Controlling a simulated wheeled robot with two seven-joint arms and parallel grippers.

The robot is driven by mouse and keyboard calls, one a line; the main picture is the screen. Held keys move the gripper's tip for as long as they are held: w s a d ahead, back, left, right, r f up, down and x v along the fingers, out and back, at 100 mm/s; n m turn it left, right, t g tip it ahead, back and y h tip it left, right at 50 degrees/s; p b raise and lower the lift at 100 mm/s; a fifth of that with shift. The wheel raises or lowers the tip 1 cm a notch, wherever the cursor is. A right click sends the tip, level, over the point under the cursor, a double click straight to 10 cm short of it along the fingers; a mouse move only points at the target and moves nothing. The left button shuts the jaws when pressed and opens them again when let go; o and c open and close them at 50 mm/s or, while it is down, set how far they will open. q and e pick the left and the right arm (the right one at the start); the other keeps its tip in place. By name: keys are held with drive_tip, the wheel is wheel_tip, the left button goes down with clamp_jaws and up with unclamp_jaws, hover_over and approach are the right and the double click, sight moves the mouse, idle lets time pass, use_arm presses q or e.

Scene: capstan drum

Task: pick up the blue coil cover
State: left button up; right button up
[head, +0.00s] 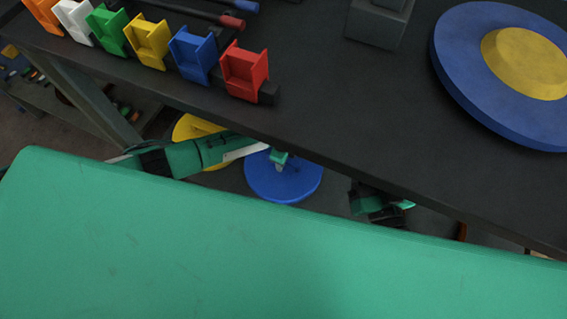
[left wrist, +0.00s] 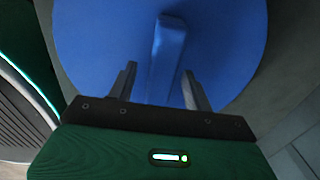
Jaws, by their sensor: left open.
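My left gripper (left wrist: 160,88) is open, with one dark finger on each side of the handle's near end. I cannot tell whether the fingers touch it. In the head view my left gripper (head: 279,160) is over the disc, partly hiding it. My right gripper (head: 383,208) is low to the right, its fingers unclear.
A yellow disc (head: 190,127) lies behind my left arm, partly hidden. The dark table (head: 330,115) overhangs this low area. On it are a large blue disc with a yellow centre (head: 525,62), a grey block (head: 380,22) and a row of coloured holders (head: 148,42).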

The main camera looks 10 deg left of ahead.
use_arm(q)
drive_tip(key=shift+f, duration=0.2)
idle(0.3)
clamp_jaws()
